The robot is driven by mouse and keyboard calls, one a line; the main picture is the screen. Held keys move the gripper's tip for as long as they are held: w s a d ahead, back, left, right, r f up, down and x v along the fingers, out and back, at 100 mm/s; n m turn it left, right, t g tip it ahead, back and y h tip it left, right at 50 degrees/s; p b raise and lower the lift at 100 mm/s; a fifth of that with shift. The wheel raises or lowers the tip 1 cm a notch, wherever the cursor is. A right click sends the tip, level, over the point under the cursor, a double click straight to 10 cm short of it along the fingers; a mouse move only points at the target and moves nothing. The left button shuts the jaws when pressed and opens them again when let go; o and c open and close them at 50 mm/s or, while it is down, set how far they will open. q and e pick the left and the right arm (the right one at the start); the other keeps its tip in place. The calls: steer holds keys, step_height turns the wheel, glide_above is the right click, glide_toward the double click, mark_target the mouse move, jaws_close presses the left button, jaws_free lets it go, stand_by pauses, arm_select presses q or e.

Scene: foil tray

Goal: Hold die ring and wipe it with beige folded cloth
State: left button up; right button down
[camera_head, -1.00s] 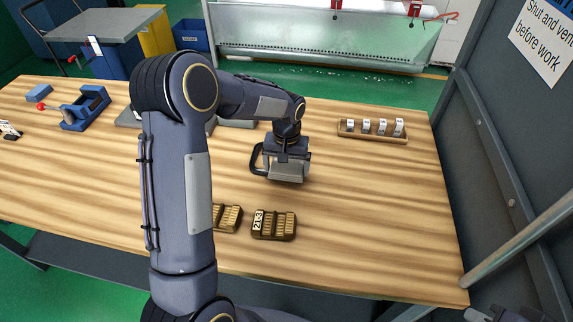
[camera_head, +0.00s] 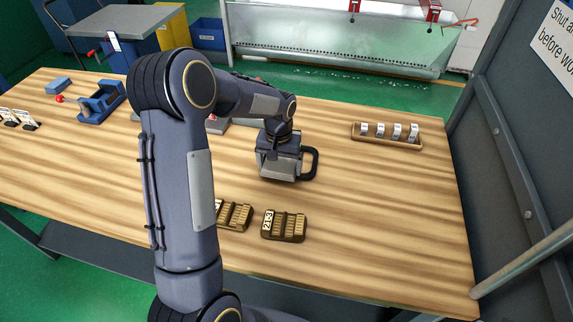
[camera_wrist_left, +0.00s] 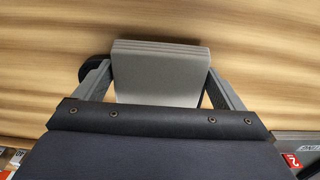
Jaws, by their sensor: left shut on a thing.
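The die ring (camera_head: 314,163) is a dark, rounded frame lying on the table in the head view. Only its right side shows; the rest is hidden behind my left gripper. My left gripper (camera_head: 280,170) is low over the ring's left part. In the wrist view my left gripper (camera_wrist_left: 158,85) is shut on the folded cloth (camera_wrist_left: 158,75), a layered block that looks grey here. A dark edge of the ring (camera_wrist_left: 91,69) shows behind the left finger. I cannot tell whether cloth and ring touch. My right gripper is not in view.
Two brass-coloured type holders (camera_head: 285,226) lie nearer on the table. A tray (camera_head: 385,140) with several white pieces stands back right. A blue clamp-like fixture (camera_head: 101,101) is at the far left. The tabletop (camera_head: 390,215) at front right is clear.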

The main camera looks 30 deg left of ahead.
mark_target(265, 163)
arm_select(q)
steer(key=shift+s+a, duration=0.3)
steer(key=shift+a, duration=0.7)
steer(key=shift+s+a, duration=0.3)
steer(key=shift+a, duration=0.65)
steer(key=shift+w+d+f, duration=0.1)
steer(key=shift+w+d, duration=0.15)
steer(key=shift+d, duration=0.55)
steer(key=shift+w+d+f, duration=0.1)
steer(key=shift+w+d, duration=0.1)
steer(key=shift+d, duration=0.6)
steer(key=shift+w+d+r, duration=0.1)
steer(key=shift+w+d, duration=0.2)
steer(key=shift+d, duration=0.7)
steer(key=shift+w+d+r, duration=0.1)
steer(key=shift+w+d, duration=0.25)
steer(key=shift+d, duration=0.65)
steer(key=shift+w+d+r, duration=0.1)
steer(key=shift+w+d, duration=0.2)
steer(key=shift+d, duration=0.7)
steer(key=shift+r, duration=0.1)
steer(key=shift+r+p, duration=2.05)
steer(key=shift+r, duration=0.85)
step_height(265, 163, up, 3)
steer(key=shift+r+p, duration=0.1)
steer(key=shift+p, duration=1)
